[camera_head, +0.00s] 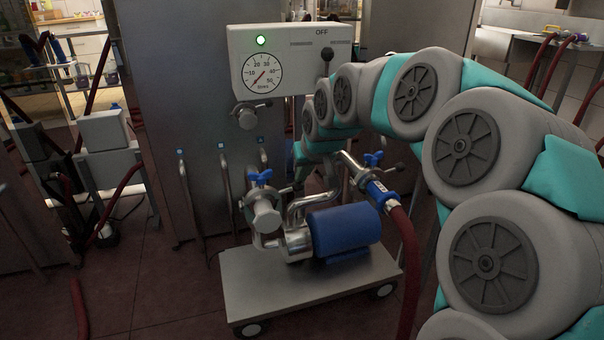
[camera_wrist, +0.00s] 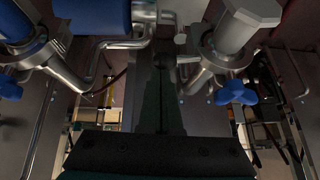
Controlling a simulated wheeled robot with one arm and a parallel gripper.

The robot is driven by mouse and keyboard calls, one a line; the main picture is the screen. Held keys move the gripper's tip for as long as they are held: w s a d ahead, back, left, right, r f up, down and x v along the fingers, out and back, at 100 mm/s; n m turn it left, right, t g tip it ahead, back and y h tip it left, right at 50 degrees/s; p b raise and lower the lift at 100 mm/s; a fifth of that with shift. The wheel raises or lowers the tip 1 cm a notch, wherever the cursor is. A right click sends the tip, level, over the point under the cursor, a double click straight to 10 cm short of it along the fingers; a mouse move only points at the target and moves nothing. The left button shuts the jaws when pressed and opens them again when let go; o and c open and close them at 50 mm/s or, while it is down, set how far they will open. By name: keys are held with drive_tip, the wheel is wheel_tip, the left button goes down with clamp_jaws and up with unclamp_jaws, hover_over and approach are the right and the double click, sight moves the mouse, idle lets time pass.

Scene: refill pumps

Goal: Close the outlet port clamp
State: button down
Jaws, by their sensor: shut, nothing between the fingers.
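The pump (camera_head: 340,232) has a blue motor on a wheeled cart. A port with a blue wing-nut clamp (camera_head: 262,178) faces forward at its left. A second port with a blue clamp nut (camera_head: 373,159) joins a red hose (camera_head: 408,250) at the right. I cannot tell which is the outlet, or whether either clamp is closed. In the wrist view, one blue clamp nut (camera_wrist: 236,92) is on the right pipe joint and another (camera_wrist: 10,88) at the left edge. My gripper (camera_wrist: 162,62) is shut and empty between them, apart from both. In the head view it is mostly hidden.
A control box (camera_head: 290,60) with a dial and green light stands behind the pump on a steel cabinet (camera_head: 180,90). The grey cart (camera_head: 300,300) rests on a dark red floor. Upright metal pipes (camera_head: 225,185) stand left of the pump.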

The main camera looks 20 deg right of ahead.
drive_tip(key=r, duration=0.1)
drive_tip(key=r+p, duration=0.1)
drive_tip(key=r, duration=0.1)
drive_tip(key=r+p, duration=0.1)
drive_tip(key=r, duration=0.1)
drive_tip(key=shift+w, duration=0.35)
drive_tip(key=s+v, duration=0.1)
drive_tip(key=v, duration=0.8)
drive_tip(key=s+a+f+g+p, duration=0.1)
drive_tip(key=s+a+f+g, duration=0.1)
drive_tip(key=s+f, duration=0.4)
drive_tip(key=s+a+f+g, duration=0.3)
drive_tip(key=s+f, duration=0.3)
drive_tip(key=s, duration=1)
drive_tip(key=s+a+f+g+p, duration=0.1)
drive_tip(key=s+a+f+g, duration=0.2)
drive_tip(key=s+f, duration=0.4)
drive_tip(key=s, duration=0.4)
drive_tip(key=shift+s+a+n+g+p, duration=0.25)
drive_tip(key=shift+s+n+g+p, duration=0.05)
drive_tip(key=shift+s+p, duration=0.1)
